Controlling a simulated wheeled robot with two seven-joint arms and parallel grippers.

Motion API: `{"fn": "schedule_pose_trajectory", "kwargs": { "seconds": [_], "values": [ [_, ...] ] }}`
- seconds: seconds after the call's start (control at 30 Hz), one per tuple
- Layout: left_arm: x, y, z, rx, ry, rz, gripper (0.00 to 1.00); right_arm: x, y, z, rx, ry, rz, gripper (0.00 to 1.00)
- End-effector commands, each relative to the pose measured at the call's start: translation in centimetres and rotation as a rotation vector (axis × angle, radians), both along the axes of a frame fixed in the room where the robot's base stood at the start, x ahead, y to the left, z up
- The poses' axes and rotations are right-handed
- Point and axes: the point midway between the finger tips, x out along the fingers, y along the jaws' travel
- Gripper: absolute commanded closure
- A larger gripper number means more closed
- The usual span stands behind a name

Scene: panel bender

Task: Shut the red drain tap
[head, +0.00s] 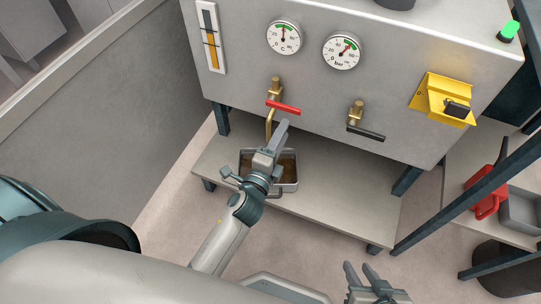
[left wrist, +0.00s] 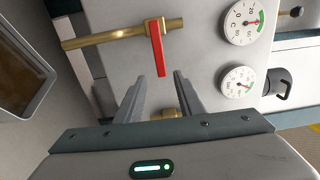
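The red drain tap handle (head: 283,107) sits on a brass valve at the lower front of the grey panel. It points to the right in the head view. In the left wrist view the red handle (left wrist: 158,50) stands crosswise to its brass pipe (left wrist: 115,36). My left gripper (head: 281,126) is just below the handle in the head view. In the left wrist view its fingers (left wrist: 159,76) are open, with the handle's free end around the gap between the tips; I cannot tell whether they touch. My right gripper (head: 360,266) is open and empty, low in the head view.
A second brass tap with a black handle (head: 366,133) is to the right. A metal tray (head: 290,185) with brown contents is on the shelf below. Two gauges (head: 284,37) (head: 342,51) and a yellow switch (head: 443,100) are on the panel. A red can (head: 487,203) stands far right.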

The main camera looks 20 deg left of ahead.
Motion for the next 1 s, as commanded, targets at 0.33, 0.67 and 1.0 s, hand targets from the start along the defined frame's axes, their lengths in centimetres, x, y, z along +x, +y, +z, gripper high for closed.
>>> {"fn": "schedule_pose_trajectory", "kwargs": {
  "seconds": [0.33, 0.67, 1.0],
  "values": [
    [-6.0, 0.2, -0.1, 0.000, 0.002, 0.000, 0.66, 0.2, 0.1, -0.1, 0.006, -0.009, -0.001, 0.69],
    [-8.2, 0.2, -0.1, 0.000, 0.001, 0.000, 0.66, 0.3, 0.5, 0.1, 0.015, -0.018, 0.002, 0.69],
    [-8.2, 0.2, 0.0, 0.001, 0.000, 0.000, 0.66, 0.2, 0.5, 0.2, 0.016, -0.019, 0.003, 0.69]
  ]
}}
